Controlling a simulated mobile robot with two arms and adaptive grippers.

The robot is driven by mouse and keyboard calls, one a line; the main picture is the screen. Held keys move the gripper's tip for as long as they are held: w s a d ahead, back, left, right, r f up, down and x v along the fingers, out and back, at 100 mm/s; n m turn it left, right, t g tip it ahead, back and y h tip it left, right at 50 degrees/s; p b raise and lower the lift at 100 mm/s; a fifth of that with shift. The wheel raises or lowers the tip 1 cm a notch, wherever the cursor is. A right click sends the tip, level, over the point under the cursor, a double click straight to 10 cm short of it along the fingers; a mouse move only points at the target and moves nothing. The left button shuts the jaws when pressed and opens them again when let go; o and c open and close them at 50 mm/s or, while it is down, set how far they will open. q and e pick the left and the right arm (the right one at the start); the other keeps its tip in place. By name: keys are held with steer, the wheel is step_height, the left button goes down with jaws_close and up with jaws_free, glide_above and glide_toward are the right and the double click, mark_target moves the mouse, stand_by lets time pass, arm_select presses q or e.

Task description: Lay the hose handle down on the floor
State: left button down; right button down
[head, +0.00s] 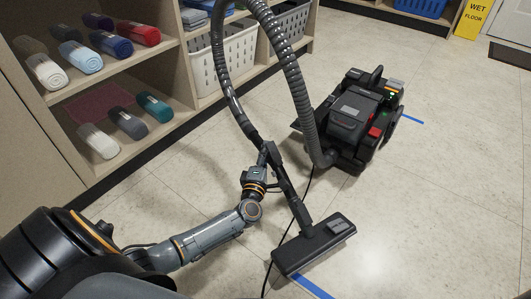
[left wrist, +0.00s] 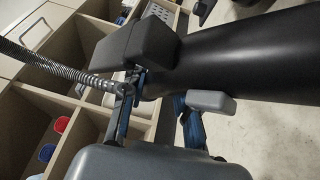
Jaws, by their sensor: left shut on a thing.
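The hose handle (head: 285,186) is a dark tube held up and tilted above the floor, with a wide black floor head (head: 313,246) at its lower end. My left gripper (head: 268,157) is shut on the handle near its upper part. In the left wrist view, a thick black tube (left wrist: 250,55) passes between the gripper's fingers (left wrist: 182,72). The grey ribbed hose (head: 292,75) loops up out of the head view and links to the black vacuum (head: 352,112). It also shows in the left wrist view (left wrist: 45,62). My right gripper is out of view.
A dark cord (head: 281,240) and blue tape (head: 312,287) lie by the floor head. Pale floor (head: 440,210) is clear to the right. A yellow wet-floor sign (head: 473,18) stands far back.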

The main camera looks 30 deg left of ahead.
arm_select(q)
steer(key=shift+f+b, duration=0.4)
steer(key=shift+f, duration=0.1)
steer(key=c, duration=0.9)
jaws_free()
steer(key=shift+c, duration=0.2)
steer(key=shift+f, duration=0.1)
steer(key=v, duration=1.2)
